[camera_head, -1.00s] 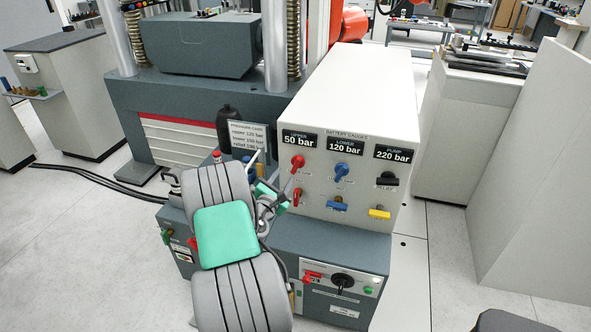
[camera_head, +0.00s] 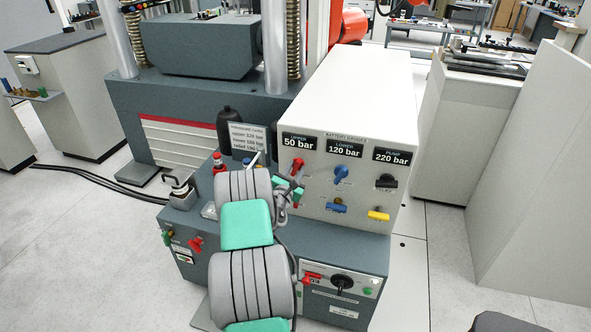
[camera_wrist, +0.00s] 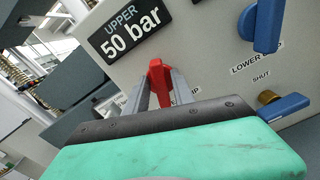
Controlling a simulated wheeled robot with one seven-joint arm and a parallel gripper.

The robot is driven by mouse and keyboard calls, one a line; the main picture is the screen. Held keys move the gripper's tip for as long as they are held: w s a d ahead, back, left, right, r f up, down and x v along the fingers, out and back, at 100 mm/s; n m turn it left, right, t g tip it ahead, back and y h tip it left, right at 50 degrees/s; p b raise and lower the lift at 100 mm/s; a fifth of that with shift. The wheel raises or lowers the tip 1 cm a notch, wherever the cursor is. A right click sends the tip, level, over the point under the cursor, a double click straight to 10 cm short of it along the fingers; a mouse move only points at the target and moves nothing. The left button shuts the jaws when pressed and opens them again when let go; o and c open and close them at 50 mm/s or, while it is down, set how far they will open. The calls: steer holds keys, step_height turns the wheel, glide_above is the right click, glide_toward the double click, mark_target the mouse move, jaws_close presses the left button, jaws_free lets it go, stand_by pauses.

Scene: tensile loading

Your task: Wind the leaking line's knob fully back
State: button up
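The red upper knob (camera_head: 298,165) is on the panel under the gauge reading UPPER 50 bar (camera_head: 299,141). In the wrist view the red knob (camera_wrist: 159,82) stands between the two grey fingers of my gripper (camera_wrist: 160,88). The fingers lie close on either side; whether they press on it I cannot tell. In the head view my gripper (camera_head: 291,184) is at the panel's left part, just below the red knob. The blue lower knob (camera_head: 341,174) is to the right, under LOWER 120 bar (camera_head: 345,147). The lower red valve is mostly hidden by my gripper.
A black knob (camera_head: 386,182) is under PUMP 220 bar (camera_head: 392,155). A blue shut-off lever (camera_head: 337,208) and a yellow lever (camera_head: 379,215) are below. A pressure card (camera_head: 248,138) and a black bottle (camera_head: 229,121) stand left of the panel. The console base (camera_head: 345,245) lies below.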

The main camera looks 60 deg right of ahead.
jaws_close()
steer(key=shift+f+m+b, duration=0.1)
steer(key=shift+m+b, duration=0.2)
steer(key=shift+b, duration=0.05)
steer(key=shift+s+f+m+b, duration=0.1)
steer(key=shift+f+m+b, duration=0.05)
steer(key=shift+m+b, duration=0.75)
steer(key=m+b, duration=0.9)
steer(key=f+m+b, duration=0.1)
steer(key=m+b, duration=0.8)
steer(key=b, duration=0.1)
steer(key=m+b, duration=0.8)
steer(key=b, duration=0.2)
steer(key=shift+f+m, duration=0.3)
steer(key=shift+m, duration=0.1)
steer(key=shift+w+r+m+b, duration=0.15)
steer(key=shift+w+m+b, duration=0.05)
steer(key=shift+m+b, duration=1.05)
steer(key=shift+r+m, duration=0.1)
steer(key=shift+m, duration=0.15)
